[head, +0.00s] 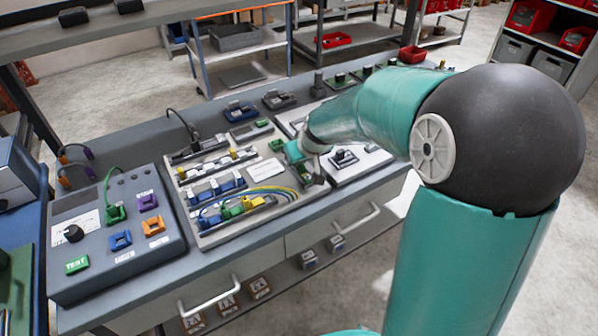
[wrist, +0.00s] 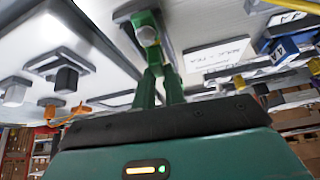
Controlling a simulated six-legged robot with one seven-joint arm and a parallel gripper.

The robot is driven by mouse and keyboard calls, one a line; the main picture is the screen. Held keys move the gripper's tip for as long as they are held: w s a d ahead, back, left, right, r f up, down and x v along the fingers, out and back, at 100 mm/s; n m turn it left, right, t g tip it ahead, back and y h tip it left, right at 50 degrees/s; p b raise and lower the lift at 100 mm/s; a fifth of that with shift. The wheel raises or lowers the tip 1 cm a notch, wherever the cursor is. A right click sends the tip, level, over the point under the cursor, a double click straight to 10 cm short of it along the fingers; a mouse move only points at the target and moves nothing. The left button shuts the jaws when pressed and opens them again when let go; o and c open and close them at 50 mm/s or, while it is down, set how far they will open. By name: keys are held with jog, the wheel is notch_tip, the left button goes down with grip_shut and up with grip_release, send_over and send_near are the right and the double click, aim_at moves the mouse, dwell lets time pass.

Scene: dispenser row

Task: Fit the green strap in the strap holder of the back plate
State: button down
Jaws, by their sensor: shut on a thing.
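The back plate (head: 222,234) is a light grey panel on the bench, carrying rails, blue terminal blocks (head: 213,189) and looped wires. My gripper (head: 303,176) is low over the right edge of this plate, beside a neighbouring panel. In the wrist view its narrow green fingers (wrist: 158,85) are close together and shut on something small. A green piece (wrist: 146,18) with a round grey part shows at the fingertips; it appears to be the green strap, but its outline is unclear. I cannot make out the strap holder or tell whether the strap touches it.
A neighbouring light panel with black fittings (head: 345,157) lies right of my gripper. A grey test box (head: 65,233) with coloured sockets and a green cable stands at the left. Small dark devices (head: 240,111) line the back of the bench. Drawer handles (head: 210,297) project from its front.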

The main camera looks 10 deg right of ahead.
jog(key=shift+w, duration=0.1)
jog(key=shift+w+a+f+n+y, duration=0.1)
jog(key=shift+w+f+n+y, duration=0.2)
jog(key=shift+w+n, duration=0.3)
jog(key=shift+r, duration=0.1)
jog(key=shift+f, duration=0.35)
jog(key=c, duration=1.2)
grip_release()
jog(key=shift+r, duration=3.55)
